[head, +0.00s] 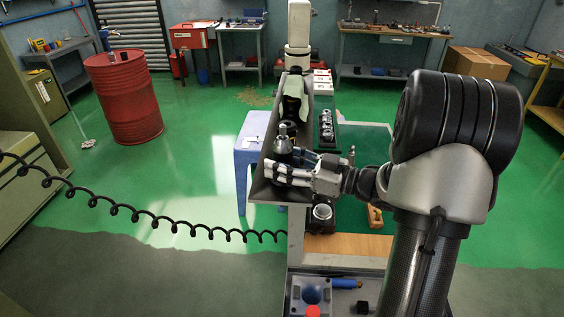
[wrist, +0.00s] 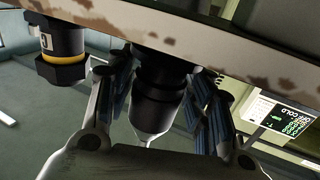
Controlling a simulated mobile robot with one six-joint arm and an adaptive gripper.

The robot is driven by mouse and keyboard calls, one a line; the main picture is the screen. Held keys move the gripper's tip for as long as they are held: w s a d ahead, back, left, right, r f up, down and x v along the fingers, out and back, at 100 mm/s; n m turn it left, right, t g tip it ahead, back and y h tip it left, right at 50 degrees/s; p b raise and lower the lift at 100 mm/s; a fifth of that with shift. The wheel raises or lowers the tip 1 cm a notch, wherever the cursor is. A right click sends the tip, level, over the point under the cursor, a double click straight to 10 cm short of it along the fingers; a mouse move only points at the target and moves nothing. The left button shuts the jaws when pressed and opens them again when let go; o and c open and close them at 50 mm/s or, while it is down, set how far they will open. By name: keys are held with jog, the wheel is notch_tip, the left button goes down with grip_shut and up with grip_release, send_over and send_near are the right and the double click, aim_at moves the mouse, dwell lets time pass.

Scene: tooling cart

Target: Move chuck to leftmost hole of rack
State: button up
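The chuck (head: 283,140), a black-collared holder with a silver cone and knob on top, stands at the near part of the dark sloped rack (head: 262,187). In the wrist view, which is upside down, its black body (wrist: 158,88) sits between the finger pads of my gripper (wrist: 160,105). The pads look pressed on both sides, so my gripper (head: 288,170) appears shut on it. The chuck's collar end runs behind the rack's pale, rust-spotted edge (wrist: 200,52), so whether it sits in a hole is hidden.
A black and yellow holder (wrist: 62,55) is beside the chuck at the rack. A silver-topped black block (head: 321,212) and an orange-brown piece (head: 375,216) lie on the cart. A blue stool (head: 246,165) stands left of the rack; a coiled black hose (head: 150,220) crosses the left.

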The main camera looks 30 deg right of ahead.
jog(key=o, duration=0.3)
jog(key=shift+f, duration=0.1)
